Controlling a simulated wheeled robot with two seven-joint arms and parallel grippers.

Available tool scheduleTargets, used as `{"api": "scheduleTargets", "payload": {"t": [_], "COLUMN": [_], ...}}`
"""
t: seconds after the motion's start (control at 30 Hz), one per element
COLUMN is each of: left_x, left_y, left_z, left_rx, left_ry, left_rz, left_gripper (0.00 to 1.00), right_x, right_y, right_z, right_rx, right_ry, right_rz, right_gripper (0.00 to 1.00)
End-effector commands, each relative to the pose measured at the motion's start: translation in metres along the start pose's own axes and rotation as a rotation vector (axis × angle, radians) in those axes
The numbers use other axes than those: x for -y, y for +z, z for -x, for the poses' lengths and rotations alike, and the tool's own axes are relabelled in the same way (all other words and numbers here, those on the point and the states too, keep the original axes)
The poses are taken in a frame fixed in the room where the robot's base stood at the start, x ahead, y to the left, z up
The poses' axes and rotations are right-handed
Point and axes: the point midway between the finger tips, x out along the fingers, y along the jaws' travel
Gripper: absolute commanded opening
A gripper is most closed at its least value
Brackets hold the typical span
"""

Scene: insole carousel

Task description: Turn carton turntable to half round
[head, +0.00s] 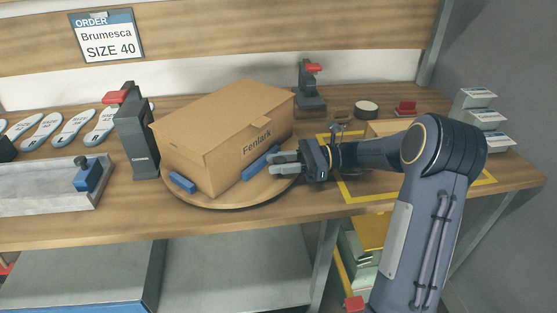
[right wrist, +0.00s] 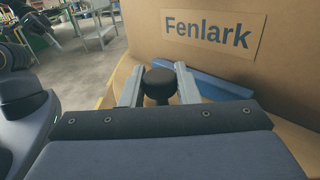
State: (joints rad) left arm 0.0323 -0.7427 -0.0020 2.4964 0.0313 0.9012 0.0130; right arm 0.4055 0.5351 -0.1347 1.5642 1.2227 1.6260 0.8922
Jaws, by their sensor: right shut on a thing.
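A brown carton (head: 215,130) labelled Fenlark sits on a round wooden turntable (head: 215,201), turned at an angle, with blue blocks (head: 182,182) at its lower edges. My right gripper (head: 285,163) reaches in from the right at the turntable's right rim, beside the carton. In the right wrist view its fingers (right wrist: 159,88) are shut on a black round knob (right wrist: 159,82). The carton's Fenlark face (right wrist: 215,35) and a blue block (right wrist: 212,83) stand just beyond the knob. The head view does not show the knob clearly. My left gripper is not in view.
A dark post with a red top (head: 135,135) stands close left of the carton, and another (head: 310,88) stands behind it. Insoles (head: 72,128) and a metal tray (head: 45,188) lie at left. A yellow-outlined area (head: 372,197) lies under my right arm.

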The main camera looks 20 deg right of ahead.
Motion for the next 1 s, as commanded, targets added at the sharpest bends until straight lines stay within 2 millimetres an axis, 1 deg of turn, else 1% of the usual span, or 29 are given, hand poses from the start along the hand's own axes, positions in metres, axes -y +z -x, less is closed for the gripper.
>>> {"api": "scheduleTargets", "payload": {"t": [0.63, 0.67, 0.7, 0.8, 1.0], "left_x": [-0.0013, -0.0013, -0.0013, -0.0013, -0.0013], "left_y": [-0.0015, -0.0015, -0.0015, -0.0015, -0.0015], "left_z": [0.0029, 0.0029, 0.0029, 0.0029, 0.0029], "left_rx": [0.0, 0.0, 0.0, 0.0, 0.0], "left_ry": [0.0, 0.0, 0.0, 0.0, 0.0], "left_rz": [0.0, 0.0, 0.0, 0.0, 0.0], "left_gripper": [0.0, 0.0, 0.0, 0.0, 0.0], "right_x": [0.0016, 0.0016, 0.0015, 0.0014, 0.0013], "right_y": [0.0009, 0.001, 0.001, 0.0008, 0.0005], "right_z": [0.0008, 0.0008, 0.0007, 0.0007, 0.0006], "right_rx": [0.002, 0.003, 0.002, 0.002, 0.001], "right_ry": [0.025, 0.025, 0.025, 0.025, 0.026], "right_rz": [0.002, 0.002, 0.002, 0.002, 0.001], "right_gripper": [0.0, 0.31, 0.36, 0.48, 0.48]}}
